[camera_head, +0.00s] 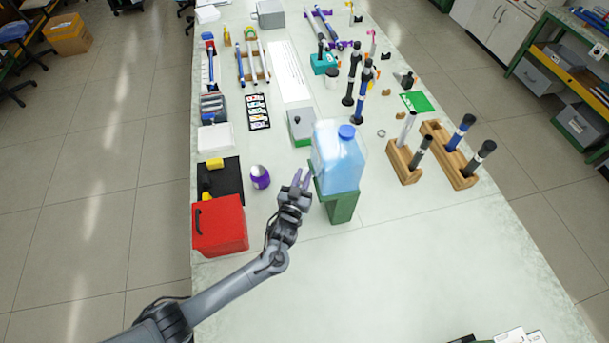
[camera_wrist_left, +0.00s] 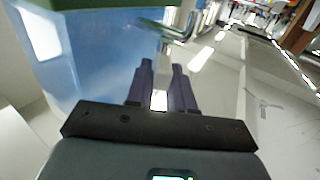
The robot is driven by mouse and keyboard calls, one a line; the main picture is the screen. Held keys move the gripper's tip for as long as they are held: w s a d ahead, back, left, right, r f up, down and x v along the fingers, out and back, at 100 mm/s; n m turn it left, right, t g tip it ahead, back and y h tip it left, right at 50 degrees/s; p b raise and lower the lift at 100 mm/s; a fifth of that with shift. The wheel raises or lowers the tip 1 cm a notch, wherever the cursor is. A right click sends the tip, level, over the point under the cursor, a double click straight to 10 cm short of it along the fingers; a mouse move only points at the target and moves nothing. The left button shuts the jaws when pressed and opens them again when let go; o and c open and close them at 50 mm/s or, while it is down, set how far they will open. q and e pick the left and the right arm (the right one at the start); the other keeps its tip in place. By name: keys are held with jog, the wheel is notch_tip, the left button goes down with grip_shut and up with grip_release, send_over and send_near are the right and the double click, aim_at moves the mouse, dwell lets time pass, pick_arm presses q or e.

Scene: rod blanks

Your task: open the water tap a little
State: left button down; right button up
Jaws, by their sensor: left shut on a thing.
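A translucent blue water container (camera_head: 337,165) with a blue cap stands on a green stand (camera_head: 342,208) at the middle of the bench. My left gripper (camera_head: 300,179) is at the container's left side, low down. In the left wrist view, the container (camera_wrist_left: 85,65) fills the left side. A shiny metal tap (camera_wrist_left: 180,28) shows just beyond the fingertips of the left gripper (camera_wrist_left: 162,66). The left gripper is shut on the tap; the exact contact is hard to see. The tap is hidden in the head view. My right gripper is not in view.
A purple-and-white round object (camera_head: 260,177) and a red box (camera_head: 219,226) lie left of my left arm. Wooden holders with upright rods (camera_head: 404,162) stand right of the container. The bench front (camera_head: 400,275) is mostly clear.

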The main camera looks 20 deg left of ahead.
pick_arm(q)
jog(key=shift+a+m+h, duration=0.1)
jog(key=shift+m+h, duration=0.3)
jog(key=shift+h, duration=0.2)
jog(key=c, duration=1.4)
grip_release()
jog(key=shift+o, duration=0.2)
jog(key=shift+s+f, duration=0.1)
jog(key=shift+s, duration=0.35)
jog(key=s+b, duration=0.1)
jog(key=s, duration=0.9)
